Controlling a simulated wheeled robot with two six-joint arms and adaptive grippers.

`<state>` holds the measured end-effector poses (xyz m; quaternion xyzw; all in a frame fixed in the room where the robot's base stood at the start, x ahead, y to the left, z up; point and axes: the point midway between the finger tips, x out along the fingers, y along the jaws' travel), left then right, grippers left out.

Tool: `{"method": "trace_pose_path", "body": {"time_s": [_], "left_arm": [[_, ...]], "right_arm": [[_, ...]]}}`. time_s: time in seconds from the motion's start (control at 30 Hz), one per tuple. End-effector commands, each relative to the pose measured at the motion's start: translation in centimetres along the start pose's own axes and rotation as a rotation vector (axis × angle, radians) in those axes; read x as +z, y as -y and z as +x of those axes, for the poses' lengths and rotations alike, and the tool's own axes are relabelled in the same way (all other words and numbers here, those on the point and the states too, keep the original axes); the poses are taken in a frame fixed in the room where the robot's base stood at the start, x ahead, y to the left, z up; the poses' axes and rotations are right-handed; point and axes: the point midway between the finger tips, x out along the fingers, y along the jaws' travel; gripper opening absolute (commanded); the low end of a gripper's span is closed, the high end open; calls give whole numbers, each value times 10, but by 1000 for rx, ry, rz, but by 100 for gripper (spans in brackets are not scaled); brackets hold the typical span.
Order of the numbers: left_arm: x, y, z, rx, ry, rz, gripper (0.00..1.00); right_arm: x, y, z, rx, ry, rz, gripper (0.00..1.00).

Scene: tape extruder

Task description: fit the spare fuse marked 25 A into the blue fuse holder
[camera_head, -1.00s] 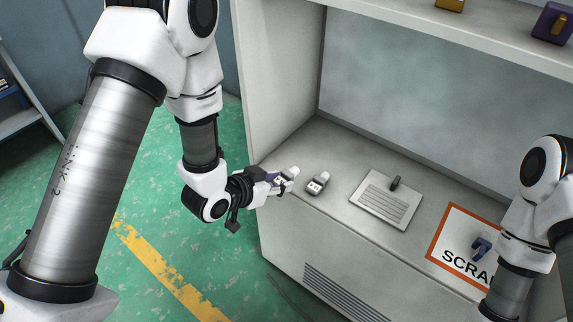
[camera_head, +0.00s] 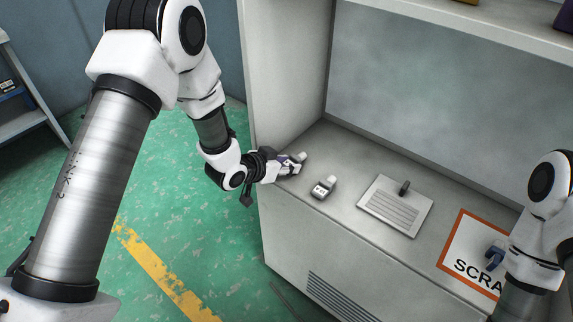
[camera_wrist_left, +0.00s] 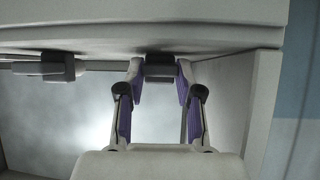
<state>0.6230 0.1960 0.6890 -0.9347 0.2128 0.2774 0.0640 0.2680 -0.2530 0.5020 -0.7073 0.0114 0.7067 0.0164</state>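My left gripper (camera_head: 292,165) is at the left end of the counter, by a small light fuse-like piece (camera_head: 300,157). In the left wrist view its purple-lined fingers (camera_wrist_left: 160,80) stand on either side of a dark grey block (camera_wrist_left: 160,68), seemingly with narrow gaps. A second white and grey piece (camera_head: 324,187) stands just to the right; a similar block also shows in the left wrist view (camera_wrist_left: 58,68). No rating marking is readable.
A white lined plate (camera_head: 385,212) with a dark upright piece (camera_head: 404,187) lies mid-counter. An orange-bordered SCRAP sign (camera_head: 459,238) is at the right, partly covered by my right arm. The cabinet's side wall (camera_head: 290,65) rises close behind my left gripper.

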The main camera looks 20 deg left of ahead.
Motion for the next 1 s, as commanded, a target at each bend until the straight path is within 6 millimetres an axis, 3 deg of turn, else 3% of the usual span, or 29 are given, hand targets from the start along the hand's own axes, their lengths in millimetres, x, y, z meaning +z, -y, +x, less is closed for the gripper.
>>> {"method": "trace_pose_path", "body": {"time_s": [0.03, 0.07, 0.47, 0.8, 1.0], "left_arm": [[0, 0, 0, 0, 1, 0, 52], [0, 0, 0, 0, 1, 0, 60], [-4, 1, -8, -1, 0, -2, 60], [-5, 1, -90, -2, -2, -8, 60], [-4, 0, -119, 0, 0, -3, 60]], "right_arm": [[0, 0, 0, 0, 0, 0, 41], [0, 0, 0, 0, 0, 0, 41], [0, 0, -3, 0, 0, 0, 41], [0, 0, -14, 0, 0, 0, 41], [0, 0, -17, 0, 0, 0, 41]]}}
